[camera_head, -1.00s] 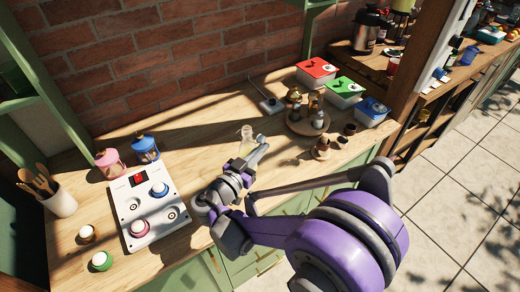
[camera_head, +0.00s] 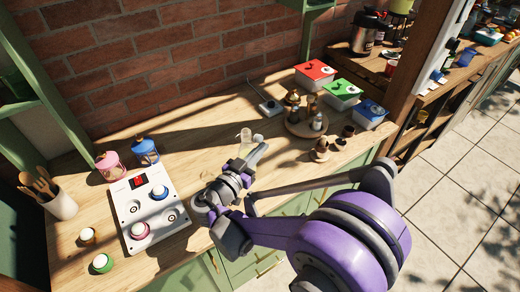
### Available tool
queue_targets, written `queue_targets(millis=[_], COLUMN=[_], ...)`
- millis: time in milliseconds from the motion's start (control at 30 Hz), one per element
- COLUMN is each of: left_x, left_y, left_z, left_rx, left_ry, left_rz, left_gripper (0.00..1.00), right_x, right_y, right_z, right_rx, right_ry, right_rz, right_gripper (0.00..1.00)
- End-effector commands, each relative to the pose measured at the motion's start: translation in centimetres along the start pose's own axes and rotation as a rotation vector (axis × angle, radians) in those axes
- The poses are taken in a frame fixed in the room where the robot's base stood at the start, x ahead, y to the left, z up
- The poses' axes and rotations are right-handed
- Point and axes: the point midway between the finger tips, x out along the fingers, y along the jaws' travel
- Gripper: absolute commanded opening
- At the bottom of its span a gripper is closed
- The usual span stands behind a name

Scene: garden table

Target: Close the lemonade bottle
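The lemonade bottle (camera_head: 246,136) is a small clear, pale vessel near the middle of the wooden counter. A small whitish round piece (camera_head: 258,138) shows just right of its upper part; I cannot tell whether it is the cap or part of the bottle. My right gripper (camera_head: 260,150) is right beside the bottle, on its near side, and hides its lower part. The fingers are too small and overlapped to show whether they are open, shut or touching it. My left gripper is not in view.
A white panel (camera_head: 128,205) with round knobs lies left on the counter (camera_head: 205,130). Pink (camera_head: 109,164) and blue (camera_head: 146,150) lanterns stand behind it. A round wooden tray (camera_head: 296,129) with jars and the red (camera_head: 315,72), green and blue boxes stand right. The counter behind the bottle is mostly clear.

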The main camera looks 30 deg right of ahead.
Motion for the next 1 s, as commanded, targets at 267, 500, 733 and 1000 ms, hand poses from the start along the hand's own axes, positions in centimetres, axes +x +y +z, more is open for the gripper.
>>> queue_targets(millis=[267, 500, 733, 1000], left_x=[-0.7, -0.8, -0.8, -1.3], left_y=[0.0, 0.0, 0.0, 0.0], left_z=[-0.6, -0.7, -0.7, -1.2], left_rx=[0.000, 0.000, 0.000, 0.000], left_ry=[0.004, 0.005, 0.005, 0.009], left_rz=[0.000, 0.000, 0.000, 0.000], left_gripper=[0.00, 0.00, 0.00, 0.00], right_x=[0.0, 0.0, 0.0, 0.0], right_y=[-0.2, -0.2, -0.3, -0.8], right_z=[-1.0, -1.2, -1.2, -2.1], right_rx=[0.000, 0.000, 0.000, 0.000], right_ry=[0.000, 0.000, 0.000, 0.000], right_rz=[0.000, 0.000, 0.000, 0.000], right_gripper=[0.00, 0.00, 0.00, 0.00])
